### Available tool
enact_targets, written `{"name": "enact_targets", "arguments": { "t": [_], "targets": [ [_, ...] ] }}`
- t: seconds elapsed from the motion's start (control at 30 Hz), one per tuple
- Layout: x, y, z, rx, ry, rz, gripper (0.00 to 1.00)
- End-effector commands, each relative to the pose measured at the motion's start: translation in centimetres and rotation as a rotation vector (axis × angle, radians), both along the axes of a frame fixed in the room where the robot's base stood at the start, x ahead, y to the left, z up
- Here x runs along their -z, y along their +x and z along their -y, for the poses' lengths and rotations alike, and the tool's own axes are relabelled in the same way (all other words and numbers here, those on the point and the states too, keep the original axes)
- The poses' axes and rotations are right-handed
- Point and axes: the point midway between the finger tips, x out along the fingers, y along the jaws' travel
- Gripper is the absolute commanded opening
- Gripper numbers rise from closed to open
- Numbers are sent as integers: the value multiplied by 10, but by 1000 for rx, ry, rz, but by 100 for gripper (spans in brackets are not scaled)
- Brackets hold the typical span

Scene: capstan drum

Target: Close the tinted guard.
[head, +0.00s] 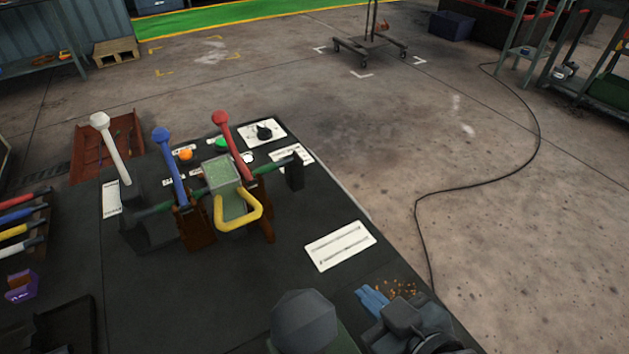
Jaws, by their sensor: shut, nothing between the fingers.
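The tinted guard (221,172) is a see-through greenish box between the blue lever (170,165) and the red lever (232,145) on the dark bench unit. A yellow loop handle (256,207) sticks out from its near side, toward me. I cannot tell how far open the guard stands. A green rod (155,209) runs across behind and beside it. A white lever (110,145) stands at the left. My gripper's fingers are not visible; dark grey rounded parts at the bottom edge seem to be my arm, well apart from the guard.
An orange button (185,155), a green button (222,143) and a black knob (264,132) sit behind the levers. A white label plate (340,246) lies flat at right. A blue cloth-like item (373,299) and brownish bits lie near front right. Coloured-handled tools (22,222) are at left.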

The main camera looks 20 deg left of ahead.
Motion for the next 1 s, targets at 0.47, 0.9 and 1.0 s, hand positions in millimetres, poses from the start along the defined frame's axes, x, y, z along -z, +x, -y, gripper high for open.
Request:
{"name": "enact_targets", "arguments": {
  "t": [0.47, 0.9, 1.0],
  "targets": [
    [-115, 38, -118, -698, -257, 164, 0],
    [-198, 28, -149, -1114, -480, 307, 0],
    [-197, 27, -151, -1127, -488, 310, 0]
  ]
}}
